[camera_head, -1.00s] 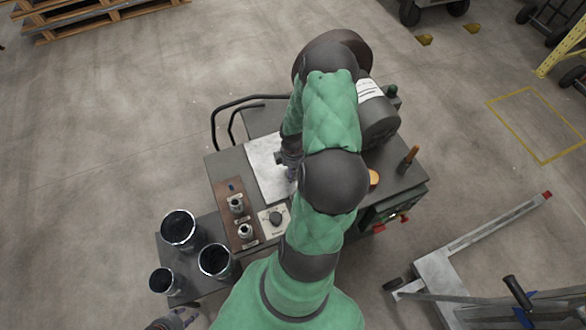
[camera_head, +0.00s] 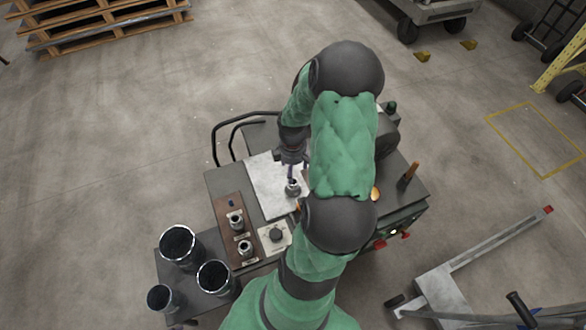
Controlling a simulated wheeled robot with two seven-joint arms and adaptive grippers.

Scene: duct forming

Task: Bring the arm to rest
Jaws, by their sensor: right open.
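My right arm reaches forward over the workbench machine in green padded sleeves. My right gripper (camera_head: 291,172) points down over the light metal plate (camera_head: 266,183) and is open. A small metal fitting (camera_head: 293,188) stands on the plate right at the fingertips; I cannot tell whether the fingers touch it. Two similar fittings stand on the brown board, an upper one (camera_head: 235,221) and a lower one (camera_head: 245,248). My left gripper does not show clearly.
Several dark open cylinders (camera_head: 181,246) stand on the lower shelf at the left. A dial panel (camera_head: 275,236) sits beside the board. An orange-handled tool (camera_head: 408,175) stands at the right. A pallet jack (camera_head: 446,290) is on the floor at right. The left floor is clear.

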